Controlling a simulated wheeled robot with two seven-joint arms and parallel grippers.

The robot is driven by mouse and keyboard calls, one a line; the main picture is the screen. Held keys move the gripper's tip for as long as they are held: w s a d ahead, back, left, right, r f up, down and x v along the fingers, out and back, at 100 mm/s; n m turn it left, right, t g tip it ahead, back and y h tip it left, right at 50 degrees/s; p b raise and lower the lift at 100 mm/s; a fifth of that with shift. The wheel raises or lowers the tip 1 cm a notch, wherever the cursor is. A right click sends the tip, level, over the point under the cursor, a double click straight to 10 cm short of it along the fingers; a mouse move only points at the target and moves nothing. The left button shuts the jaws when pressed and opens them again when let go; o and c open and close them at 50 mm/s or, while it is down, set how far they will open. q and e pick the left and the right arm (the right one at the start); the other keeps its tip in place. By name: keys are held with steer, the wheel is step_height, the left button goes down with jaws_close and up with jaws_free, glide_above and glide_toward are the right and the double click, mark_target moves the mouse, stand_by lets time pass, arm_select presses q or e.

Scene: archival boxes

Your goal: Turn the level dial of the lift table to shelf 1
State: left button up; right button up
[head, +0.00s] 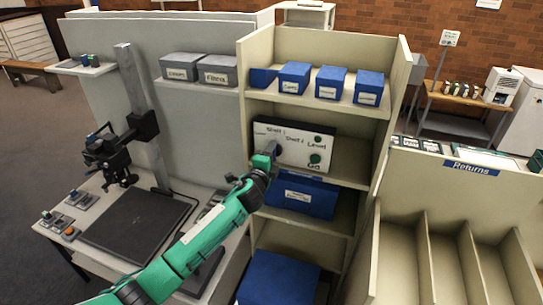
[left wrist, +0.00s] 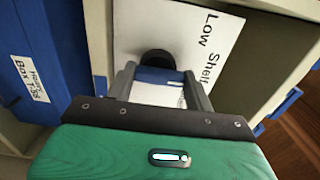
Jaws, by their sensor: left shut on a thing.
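The white control panel (head: 297,153) stands in the shelf unit, with the words Shelf 1, Shelf 2, Level and Go on it. My left gripper (head: 272,151) is at the panel's left part and covers much of the level dial there. In the left wrist view the dark round dial (left wrist: 157,59) sits between the fingertips of the left gripper (left wrist: 160,84), which is shut on it. The words Low and Shelf show beside it. The dial's exact pointing is hard to tell. A green Go button (head: 315,158) is at the panel's right. My right gripper is not in view.
Small blue boxes (head: 331,83) stand on the shelf above the panel. A large blue box (head: 301,194) lies just below it, and another (head: 277,279) is at the bottom. Shelf walls stand close on both sides. A Returns rack (head: 471,168) is at the right.

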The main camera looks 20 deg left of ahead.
arm_select(q)
steer(key=shift+f, duration=0.1)
steer(key=o, duration=1)
steer(key=shift+s, duration=0.15)
steer(key=shift+s+a+b, duration=0.15)
steer(key=shift+s+b, duration=0.95)
steer(key=shift+s, duration=2.3)
steer(key=shift+s+a+b, duration=0.1)
steer(key=shift+s+b, duration=0.95)
steer(key=shift+s, duration=2.3)
